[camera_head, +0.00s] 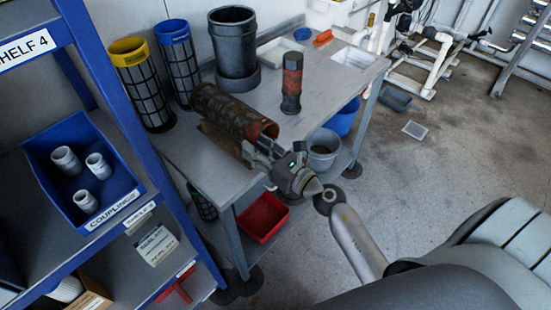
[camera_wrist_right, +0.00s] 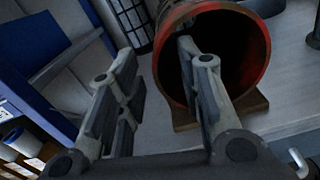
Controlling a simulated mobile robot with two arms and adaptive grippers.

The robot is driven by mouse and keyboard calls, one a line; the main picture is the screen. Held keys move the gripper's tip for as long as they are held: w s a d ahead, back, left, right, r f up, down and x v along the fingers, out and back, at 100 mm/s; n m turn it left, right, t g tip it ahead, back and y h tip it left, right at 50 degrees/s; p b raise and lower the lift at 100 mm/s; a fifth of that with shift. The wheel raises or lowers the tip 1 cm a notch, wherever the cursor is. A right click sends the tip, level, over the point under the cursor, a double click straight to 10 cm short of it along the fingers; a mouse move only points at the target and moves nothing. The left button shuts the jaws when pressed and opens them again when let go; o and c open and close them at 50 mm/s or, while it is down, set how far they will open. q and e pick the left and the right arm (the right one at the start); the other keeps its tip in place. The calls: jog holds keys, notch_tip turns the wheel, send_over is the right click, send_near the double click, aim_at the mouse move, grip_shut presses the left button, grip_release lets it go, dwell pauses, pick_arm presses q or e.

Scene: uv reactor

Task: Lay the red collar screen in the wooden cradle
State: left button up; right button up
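The red collar screen (camera_head: 222,107) is a dark mesh tube with a worn red collar at its near right end. It lies on its side on the wooden cradle (camera_head: 213,137) on the grey table; most of the cradle is hidden beneath it. In the right wrist view the red collar (camera_wrist_right: 262,32) surrounds a dark opening, with cradle wood (camera_wrist_right: 250,106) below. My right gripper (camera_head: 262,150) is at the collar end. My left gripper is not in view.
Yellow-collared (camera_head: 139,80) and blue-collared (camera_head: 178,62) screens stand behind, beside a dark grey pot (camera_head: 234,42). A dark cylinder with red bands (camera_head: 291,83) stands right of the screen. A blue shelf (camera_head: 110,90) borders the left. The table's front is mostly bare.

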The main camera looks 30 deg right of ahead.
jog(key=v, duration=1)
jog(key=shift+s, duration=0.4)
jog(key=shift+d+r, duration=0.1)
jog(key=shift+d, duration=0.05)
